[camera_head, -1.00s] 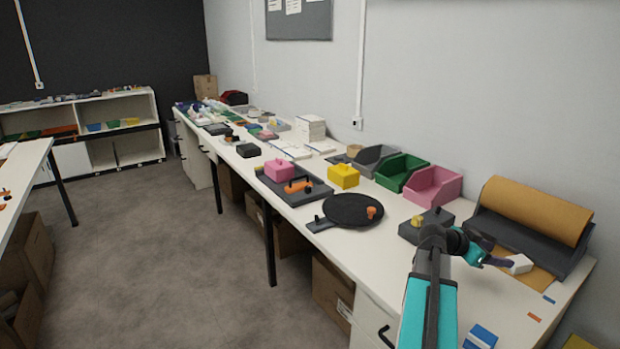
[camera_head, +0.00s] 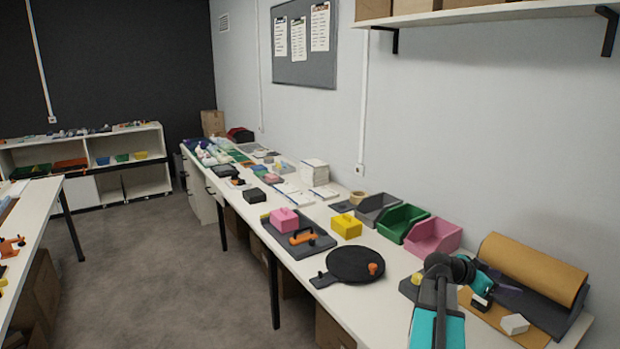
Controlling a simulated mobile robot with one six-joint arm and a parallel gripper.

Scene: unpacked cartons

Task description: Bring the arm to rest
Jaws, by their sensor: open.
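My arm reaches in from the lower right, with teal and dark grey links, and bends to the right over the long white table. My gripper (camera_head: 497,294) is at its end, above the brown paper sheet at the right end of the table. It is small in view and partly in shadow colours. It is open, with nothing seen between its fingers. A white block (camera_head: 515,324) lies on the brown sheet just below and to the right of the gripper, apart from it.
A brown paper roll (camera_head: 535,268) stands behind my gripper. Pink (camera_head: 433,236), green (camera_head: 402,222) and grey (camera_head: 377,208) bins line the wall side. A round black board (camera_head: 355,264) lies left of my arm. Grey floor (camera_head: 150,270) is clear at left.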

